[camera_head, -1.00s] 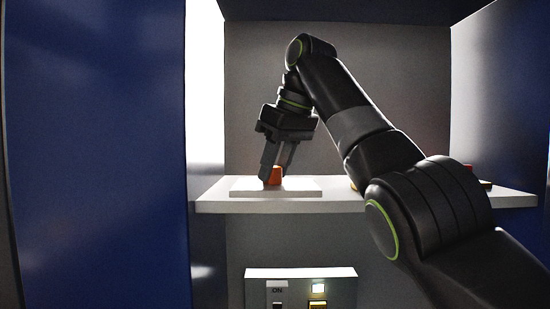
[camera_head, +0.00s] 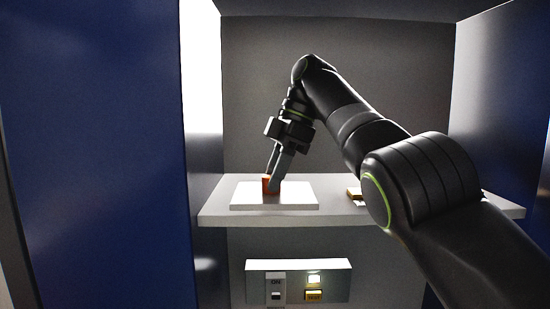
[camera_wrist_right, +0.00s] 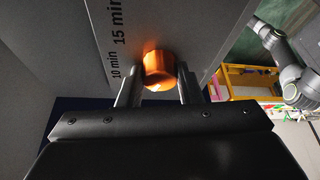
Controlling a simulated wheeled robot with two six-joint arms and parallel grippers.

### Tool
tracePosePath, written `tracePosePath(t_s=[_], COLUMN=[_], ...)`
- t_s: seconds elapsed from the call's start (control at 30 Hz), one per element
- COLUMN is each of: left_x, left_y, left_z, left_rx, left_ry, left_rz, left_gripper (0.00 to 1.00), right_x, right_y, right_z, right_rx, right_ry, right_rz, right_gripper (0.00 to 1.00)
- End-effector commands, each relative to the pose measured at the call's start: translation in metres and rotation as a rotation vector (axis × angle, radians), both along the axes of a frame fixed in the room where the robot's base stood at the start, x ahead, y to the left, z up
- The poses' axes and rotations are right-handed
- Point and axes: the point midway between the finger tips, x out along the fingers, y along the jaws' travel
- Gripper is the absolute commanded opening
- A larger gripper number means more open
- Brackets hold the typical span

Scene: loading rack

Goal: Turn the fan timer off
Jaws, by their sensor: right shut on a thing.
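The fan timer is an orange knob (camera_head: 267,184) on a white plate (camera_head: 300,196) that lies on the shelf. In the right wrist view the knob (camera_wrist_right: 158,70) sits between the fingers, with the labels "10 min" and "15 min" on the plate to its left. My right gripper (camera_head: 273,183) reaches down from above and is shut on the knob; it also shows in the right wrist view (camera_wrist_right: 158,88). The knob's pointer and any off mark cannot be made out. My left gripper is not in view.
The white shelf (camera_head: 222,215) spans the bay between a blue panel (camera_head: 95,150) at left and a grey wall at right. Below hangs a switch box (camera_head: 335,283) with an "ON" switch, a lit lamp and a yellow button.

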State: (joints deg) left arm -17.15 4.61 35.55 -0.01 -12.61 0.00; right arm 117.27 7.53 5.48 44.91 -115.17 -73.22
Motion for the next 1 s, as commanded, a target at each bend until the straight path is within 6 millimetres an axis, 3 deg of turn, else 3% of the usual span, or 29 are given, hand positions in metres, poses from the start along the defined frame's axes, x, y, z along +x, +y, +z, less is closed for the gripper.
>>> tracePosePath(t_s=[0.03, 0.3, 0.83, 0.87, 1.0], left_x=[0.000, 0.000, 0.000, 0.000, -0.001], left_y=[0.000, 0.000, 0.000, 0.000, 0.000], left_z=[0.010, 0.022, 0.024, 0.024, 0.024], left_rx=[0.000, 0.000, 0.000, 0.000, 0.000], left_ry=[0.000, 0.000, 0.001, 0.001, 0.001], left_rz=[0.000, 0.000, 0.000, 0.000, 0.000], left_gripper=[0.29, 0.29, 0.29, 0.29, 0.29], right_x=[0.000, 0.001, 0.001, 0.001, 0.001], right_y=[0.000, 0.000, 0.000, 0.000, 0.000], right_z=[0.006, 0.003, 0.001, 0.001, 0.001], right_rx=[0.000, 0.002, 0.002, 0.002, 0.002], right_ry=[-0.002, -0.003, -0.005, -0.005, -0.004], right_rz=[0.025, 0.120, 0.144, 0.144, 0.143], right_gripper=[0.09, 0.09, 0.09, 0.33, 0.52])
